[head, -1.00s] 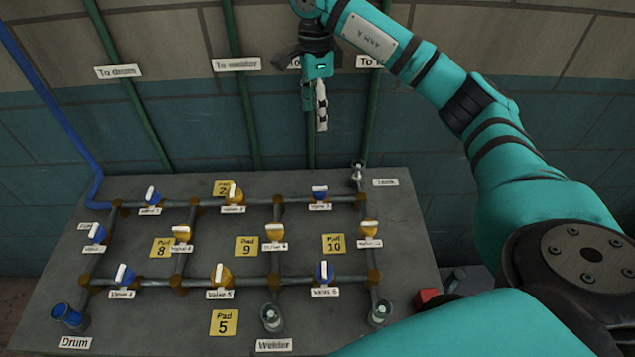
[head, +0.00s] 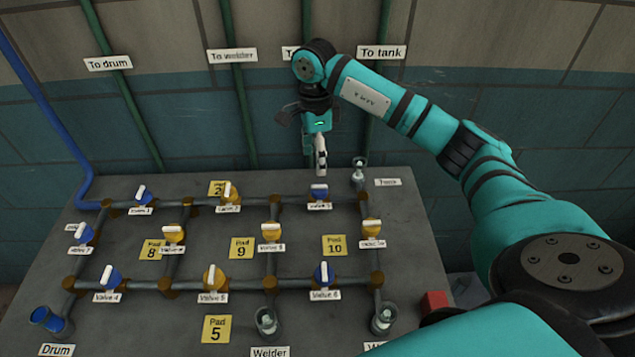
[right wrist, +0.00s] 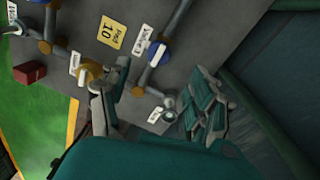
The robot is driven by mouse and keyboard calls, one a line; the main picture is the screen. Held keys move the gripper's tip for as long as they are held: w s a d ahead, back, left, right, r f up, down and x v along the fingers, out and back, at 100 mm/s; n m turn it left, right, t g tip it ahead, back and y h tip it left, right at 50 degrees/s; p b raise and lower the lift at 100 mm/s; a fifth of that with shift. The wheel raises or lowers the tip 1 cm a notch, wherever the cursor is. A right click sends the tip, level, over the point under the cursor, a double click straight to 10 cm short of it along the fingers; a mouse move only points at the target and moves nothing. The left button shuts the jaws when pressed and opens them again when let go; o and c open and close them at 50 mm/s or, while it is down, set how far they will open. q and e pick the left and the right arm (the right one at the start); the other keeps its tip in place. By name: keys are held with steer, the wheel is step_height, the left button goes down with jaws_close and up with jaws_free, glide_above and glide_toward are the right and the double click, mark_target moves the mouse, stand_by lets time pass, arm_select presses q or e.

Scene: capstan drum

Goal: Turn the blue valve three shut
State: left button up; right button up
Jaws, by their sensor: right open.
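Blue valve three (head: 319,195) sits on the back pipe run of the grey panel, towards its right end. Its white handle appears to lie along the pipe, left to right. It also shows in the right wrist view, as a blue valve (right wrist: 157,55) beyond the fingers. My right gripper (head: 320,160) points down just above and behind valve three in the head view, apart from it as far as I can tell. In the right wrist view its fingers (right wrist: 155,108) are spread and empty. My left gripper is out of view.
Yellow valve ten (head: 371,230) stands right of and in front of valve three, and the tank outlet (head: 359,170) is close behind. Several other blue and yellow valves fill the panel. A red block (head: 434,302) lies by its right edge. The wall is behind.

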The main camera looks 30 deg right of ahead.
mark_target(318, 185)
steer(key=f, duration=0.3)
steer(key=f+p, duration=0.1)
steer(key=f, duration=0.5)
steer(key=shift+s+a+f+p, duration=0.1)
steer(key=shift+s+a+p, duration=0.05)
steer(key=shift+s+p, duration=0.25)
steer(key=c, duration=1.1)
steer(key=shift+c, duration=0.2)
